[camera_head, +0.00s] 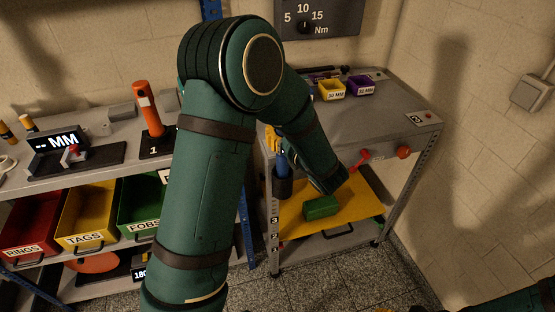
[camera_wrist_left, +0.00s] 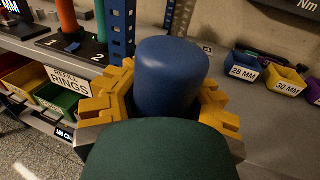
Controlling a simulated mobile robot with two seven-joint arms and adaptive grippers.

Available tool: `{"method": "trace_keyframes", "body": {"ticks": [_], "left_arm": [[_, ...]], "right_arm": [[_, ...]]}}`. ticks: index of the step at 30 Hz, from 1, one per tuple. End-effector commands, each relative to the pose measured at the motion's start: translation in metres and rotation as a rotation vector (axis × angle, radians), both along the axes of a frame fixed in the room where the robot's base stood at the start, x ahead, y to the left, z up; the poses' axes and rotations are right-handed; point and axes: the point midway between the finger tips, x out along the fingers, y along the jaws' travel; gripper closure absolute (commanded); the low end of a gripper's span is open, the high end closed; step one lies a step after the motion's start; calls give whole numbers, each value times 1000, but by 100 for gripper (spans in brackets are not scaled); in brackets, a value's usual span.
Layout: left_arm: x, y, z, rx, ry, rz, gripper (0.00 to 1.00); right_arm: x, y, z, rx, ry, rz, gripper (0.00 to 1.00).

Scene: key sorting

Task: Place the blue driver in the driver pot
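The blue driver (camera_wrist_left: 172,70) fills the middle of the left wrist view, its thick rounded handle between the yellow fingers of my left gripper (camera_wrist_left: 168,105). The fingers lie close on both sides and look shut on it. In the head view the left gripper (camera_head: 273,139) is mostly hidden behind my forearm at the right bench's left edge.
A green block (camera_head: 321,207) lies on the yellow mat (camera_head: 363,198) of the right bench's lower shelf. Small yellow (camera_head: 330,90) and purple (camera_head: 361,87) bins stand behind. An orange driver (camera_head: 147,105) stands upright on the left bench, above red, yellow and green bins.

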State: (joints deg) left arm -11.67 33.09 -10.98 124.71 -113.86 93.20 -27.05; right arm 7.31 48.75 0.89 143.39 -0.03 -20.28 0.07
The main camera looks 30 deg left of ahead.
Motion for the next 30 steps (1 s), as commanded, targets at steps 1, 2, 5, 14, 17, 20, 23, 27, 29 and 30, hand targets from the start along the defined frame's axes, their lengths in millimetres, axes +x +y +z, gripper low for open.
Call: {"method": "trace_keyframes", "body": {"ticks": [1,2,5,14,17,20,23,27,29,30], "left_arm": [[0,0,-10,1,0,0,100],[0,0,-13,1,0,0,100],[0,0,-20,1,-2,1,100],[0,0,-52,2,-1,0,100],[0,0,-59,1,-3,-1,100],[0,0,-58,0,-4,-1,100],[0,0,-57,0,-4,-1,100],[0,0,-61,1,-4,0,100],[0,0,-61,0,-2,0,81],[0,0,-61,0,-2,0,67]], "right_arm": [[1,0,-4,0,-2,-1,53],[1,0,-5,0,-2,-1,53],[1,0,-7,0,-3,-1,53],[3,0,-17,-1,-8,-2,53],[4,0,-18,-1,-9,-2,53],[4,0,-17,-1,-9,-2,53],[4,0,-17,-1,-9,-2,53],[4,0,-20,-1,-10,-2,53],[4,0,-19,-1,-10,-2,53],[4,0,-19,-1,-10,-3,53]]}}
